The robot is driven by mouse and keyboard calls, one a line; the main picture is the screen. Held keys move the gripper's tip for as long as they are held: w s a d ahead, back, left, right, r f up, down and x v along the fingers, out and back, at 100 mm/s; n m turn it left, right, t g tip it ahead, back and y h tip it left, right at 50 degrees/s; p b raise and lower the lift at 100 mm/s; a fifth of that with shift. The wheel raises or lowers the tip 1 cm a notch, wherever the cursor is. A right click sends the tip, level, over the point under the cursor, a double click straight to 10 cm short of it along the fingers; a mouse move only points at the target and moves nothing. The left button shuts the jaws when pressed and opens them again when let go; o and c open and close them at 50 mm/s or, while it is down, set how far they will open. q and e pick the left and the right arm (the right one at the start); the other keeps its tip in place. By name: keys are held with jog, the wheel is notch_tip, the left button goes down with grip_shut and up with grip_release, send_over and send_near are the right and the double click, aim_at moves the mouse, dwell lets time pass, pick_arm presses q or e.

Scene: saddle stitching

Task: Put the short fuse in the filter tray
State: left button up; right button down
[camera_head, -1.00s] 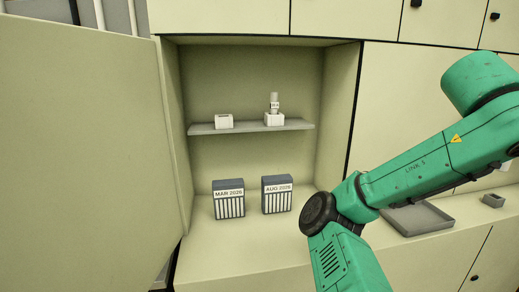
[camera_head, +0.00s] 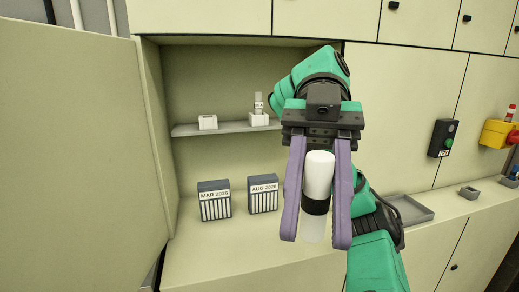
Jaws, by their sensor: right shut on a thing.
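My right gripper (camera_head: 315,241) points down in front of the open cupboard, its two purple fingers shut on a white cylindrical fuse (camera_head: 318,176) with a black band. The fuse hangs upright between the fingers, clear of the counter. A grey, shallow tray (camera_head: 425,217) lies on the counter to the right, behind my right arm, which hides part of it. It looks empty where it shows. No label names it. A smaller fuse-like piece (camera_head: 259,103) stands in a white holder (camera_head: 259,119) on the cupboard shelf. My left gripper is not in view.
A second white holder (camera_head: 207,122) sits on the grey shelf (camera_head: 230,128), with nothing standing in it. Two dark filter boxes, MAR 2026 (camera_head: 214,201) and AUG 2026 (camera_head: 263,194), stand below. The open door (camera_head: 75,150) fills the left. A small grey box (camera_head: 469,192) sits at right.

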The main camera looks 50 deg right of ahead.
jog(key=w+a+f+m+t+y, duration=0.1)
jog(key=w+a+f+m+t, duration=0.15)
jog(key=w, duration=0.25)
jog(key=w+a+f+m+t, duration=0.1)
jog(key=w+f+m+t, duration=0.1)
jog(key=w+f, duration=0.25)
jog(key=w+d+f+m+t+h, duration=0.1)
jog(key=w+d+f+m+t, duration=0.25)
jog(key=w+f, duration=0.55)
jog(key=w+d+f+m+t+h, duration=0.15)
jog(key=w+f+m+t, duration=0.35)
jog(key=f, duration=0.8)
jog(key=a+n, duration=0.1)
jog(key=a, duration=0.4)
notch_tip(320, 180, down, 10)
jog(key=b, duration=1)
jog(key=shift+w+a, duration=0.25)
jog(key=shift+w, duration=0.05)
jog(key=shift+r, duration=0.1)
jog(key=shift+s+d+r, duration=0.1)
